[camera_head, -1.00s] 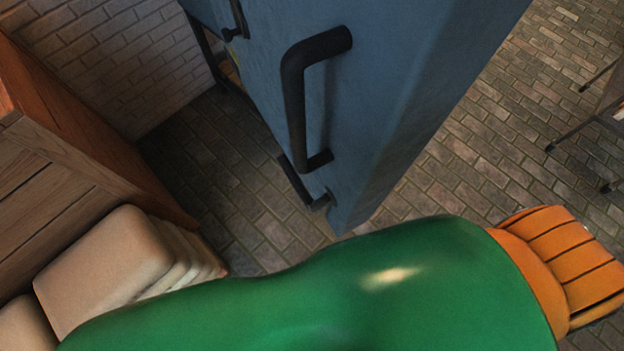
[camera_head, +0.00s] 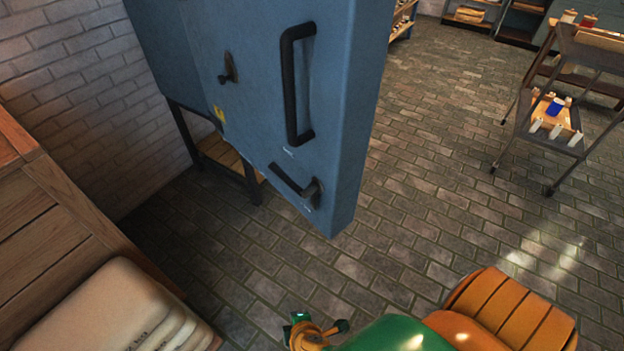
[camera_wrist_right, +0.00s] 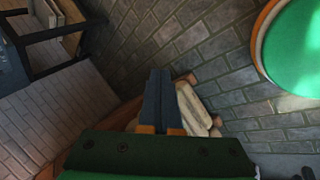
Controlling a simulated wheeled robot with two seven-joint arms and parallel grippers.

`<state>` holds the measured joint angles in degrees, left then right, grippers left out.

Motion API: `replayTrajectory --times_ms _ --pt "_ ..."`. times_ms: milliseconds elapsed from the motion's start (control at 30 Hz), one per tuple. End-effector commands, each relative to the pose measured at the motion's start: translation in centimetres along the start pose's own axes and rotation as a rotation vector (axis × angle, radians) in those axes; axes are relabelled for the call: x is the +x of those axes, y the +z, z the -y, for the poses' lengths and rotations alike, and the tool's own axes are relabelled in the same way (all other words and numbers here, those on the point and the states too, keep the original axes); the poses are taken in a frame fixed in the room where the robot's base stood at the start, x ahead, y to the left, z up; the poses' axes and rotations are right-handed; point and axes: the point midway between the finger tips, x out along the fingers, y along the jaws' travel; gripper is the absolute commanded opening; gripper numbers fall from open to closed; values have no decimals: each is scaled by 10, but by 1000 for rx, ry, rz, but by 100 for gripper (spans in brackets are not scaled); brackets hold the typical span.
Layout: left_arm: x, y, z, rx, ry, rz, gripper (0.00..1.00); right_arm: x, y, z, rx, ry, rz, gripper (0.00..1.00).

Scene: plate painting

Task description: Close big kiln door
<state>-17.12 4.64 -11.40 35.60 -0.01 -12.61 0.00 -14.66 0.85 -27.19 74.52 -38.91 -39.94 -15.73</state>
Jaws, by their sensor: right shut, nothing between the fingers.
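The big kiln door (camera_head: 255,100) is a thick blue panel in the upper middle of the head view. It stands swung out from the blue kiln body (camera_head: 160,45), its thick free edge (camera_head: 350,130) towards me. Its face carries a long black handle (camera_head: 290,90), a small knob latch (camera_head: 228,70) and a lower black lever (camera_head: 295,185). The kiln's inside is hidden. My right gripper (camera_wrist_right: 160,75) shows in the right wrist view, shut and empty, pointing over the floor and touching no part of the door. My left gripper is not in view.
A wooden crate (camera_head: 60,235) with stacked pale bags (camera_head: 110,310) stands at the lower left. The kiln stand (camera_head: 255,190) has dark legs. A metal cart (camera_head: 570,100) with small items is at the upper right. Brick floor (camera_head: 430,170) between is clear.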

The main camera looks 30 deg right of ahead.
Motion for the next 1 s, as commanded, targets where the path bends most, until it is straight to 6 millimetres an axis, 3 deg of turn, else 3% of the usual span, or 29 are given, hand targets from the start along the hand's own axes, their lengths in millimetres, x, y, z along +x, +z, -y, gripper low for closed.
replayTrajectory --times_ms 67,167,267,300,400,500,533,667,1000 --pt "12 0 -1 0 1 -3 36 -8 -25 -36 -95 129 -15 0" --pt "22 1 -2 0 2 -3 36 -38 -54 -90 -197 329 -4 0" --pt "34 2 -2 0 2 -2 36 -89 -72 -148 -241 565 44 0" --pt "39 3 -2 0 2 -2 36 -115 -74 -170 -233 662 75 0" --pt "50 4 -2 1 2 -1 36 -187 -60 -213 -150 875 177 0" --pt "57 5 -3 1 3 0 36 -241 -31 -231 -30 992 273 0" --pt "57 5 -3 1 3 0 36 -250 -25 -233 -5 1008 291 0" --pt "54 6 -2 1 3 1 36 -263 -12 -243 35 1032 325 0" --pt "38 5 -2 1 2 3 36 -232 7 -303 31 1034 326 0"
